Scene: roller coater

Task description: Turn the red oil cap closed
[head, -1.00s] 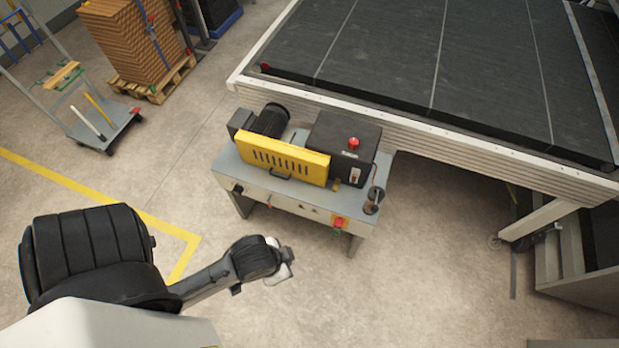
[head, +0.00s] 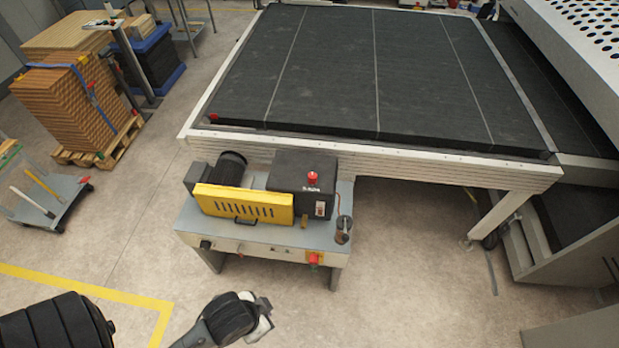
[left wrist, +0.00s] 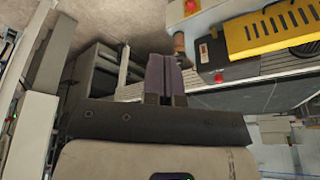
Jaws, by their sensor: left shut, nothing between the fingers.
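A red round cap (head: 312,178) stands on top of the black box (head: 290,182) of the small grey machine; I take it for the oil cap. How far it is turned cannot be told. It also shows small in the left wrist view (left wrist: 219,77). A second red knob (head: 314,258) sits on a yellow-orange plate on the machine's front. My left gripper (head: 266,318) is in front of the machine at the picture's bottom, apart from it. In the left wrist view its fingers (left wrist: 165,75) are together and empty. My right gripper is not in view.
The machine has a yellow slotted guard (head: 243,204), a dark motor (head: 226,168) and a small cylinder (head: 343,229) at its right corner. A large dark-topped conveyor table (head: 340,75) stands right behind it. The floor (head: 420,290) in front and to the right is clear.

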